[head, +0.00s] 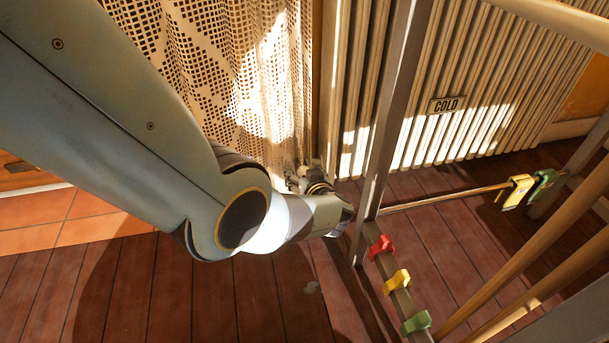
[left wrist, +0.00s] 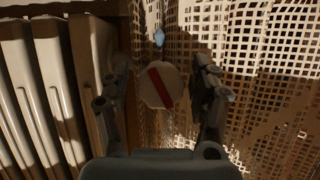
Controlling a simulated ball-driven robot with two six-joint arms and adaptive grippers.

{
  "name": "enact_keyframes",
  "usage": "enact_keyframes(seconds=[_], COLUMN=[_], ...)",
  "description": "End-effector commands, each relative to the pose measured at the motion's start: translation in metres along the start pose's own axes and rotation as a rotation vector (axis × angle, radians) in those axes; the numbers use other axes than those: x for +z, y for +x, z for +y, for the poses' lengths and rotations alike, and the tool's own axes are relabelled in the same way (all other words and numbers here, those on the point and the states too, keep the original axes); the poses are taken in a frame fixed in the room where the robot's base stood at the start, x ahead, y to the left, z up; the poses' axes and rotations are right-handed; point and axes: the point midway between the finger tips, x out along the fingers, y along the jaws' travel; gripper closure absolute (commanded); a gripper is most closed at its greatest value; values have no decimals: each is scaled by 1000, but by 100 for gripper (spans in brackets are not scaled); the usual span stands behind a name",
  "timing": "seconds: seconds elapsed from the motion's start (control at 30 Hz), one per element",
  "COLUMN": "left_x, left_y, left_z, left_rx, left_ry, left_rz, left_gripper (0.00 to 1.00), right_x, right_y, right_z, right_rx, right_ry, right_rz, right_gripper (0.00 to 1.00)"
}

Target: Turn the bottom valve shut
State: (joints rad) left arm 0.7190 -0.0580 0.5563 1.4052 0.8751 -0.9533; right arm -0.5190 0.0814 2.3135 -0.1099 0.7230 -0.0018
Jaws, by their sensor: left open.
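A round white valve knob (left wrist: 153,92) with a slanting red bar across its face shows in the left wrist view. The bar runs from upper left to lower right. My left gripper (left wrist: 161,66) is open, with one finger on each side of the knob and gaps showing between. No second valve shows, so I cannot tell the knob's place among others. In the head view my left gripper (head: 308,180) is small and partly hidden by my forearm, low by the curtain and radiator. The knob cannot be made out there. My right gripper is out of view.
A lace curtain (head: 220,60) hangs beside the ribbed radiator (head: 470,75) with a COLD sign (head: 446,105). A grey rack post (head: 392,120) stands right of my wrist. Red (head: 380,247), yellow (head: 397,282) and green (head: 416,322) clips sit on a rack bar.

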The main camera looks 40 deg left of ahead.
Motion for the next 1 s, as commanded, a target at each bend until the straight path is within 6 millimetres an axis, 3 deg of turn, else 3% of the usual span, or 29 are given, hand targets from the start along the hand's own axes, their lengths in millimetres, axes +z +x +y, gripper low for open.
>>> enact_keyframes(seconds=[0.33, 0.77, 1.0], left_x=[-1, 0, 0], left_y=[2, 1, 2], left_z=[0, 0, 2], left_rx=[0, 0, -45], left_ry=[-1, 0, 107], left_rz=[1, 0, 3], left_gripper=[37, 94, 96], right_x=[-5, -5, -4], right_y=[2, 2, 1], right_z=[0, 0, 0], right_rx=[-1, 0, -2], right_ry=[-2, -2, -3], right_rz=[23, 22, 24], right_gripper=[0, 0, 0])
